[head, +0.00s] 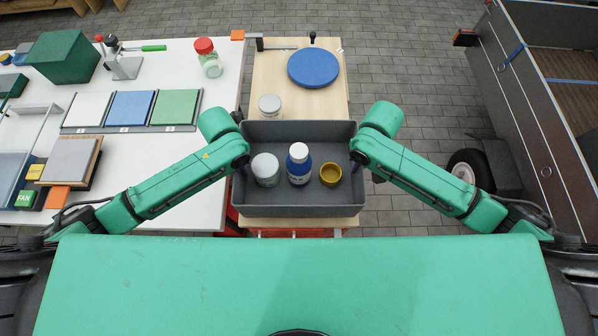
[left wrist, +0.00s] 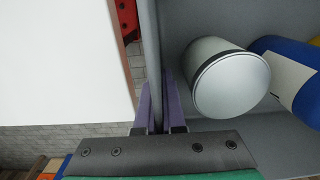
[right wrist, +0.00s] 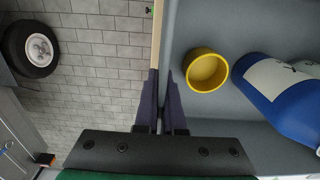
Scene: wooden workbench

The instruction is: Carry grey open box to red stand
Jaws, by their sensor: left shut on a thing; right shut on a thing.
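The grey open box (head: 300,209) is in the middle of the head view, over the near part of the wooden workbench (head: 292,97). It holds a white-lidded jar (head: 265,170), a blue bottle with a white cap (head: 299,166) and a yellow cup (head: 330,174). My left gripper (head: 242,165) is shut on the box's left wall (left wrist: 153,60). My right gripper (head: 357,162) is shut on its right wall (right wrist: 166,45). I cannot tell whether the box touches the bench. Red parts (head: 295,232) show below the near edge; I cannot tell whether they are the red stand.
A blue disc (head: 314,67) and a lidded jar (head: 270,105) stand on the bench beyond the box. A white table (head: 185,200) with coloured panels, a red-lidded jar (head: 208,57) and a green box (head: 64,57) is left. Paved floor and a wheeled trailer (head: 530,120) are right.

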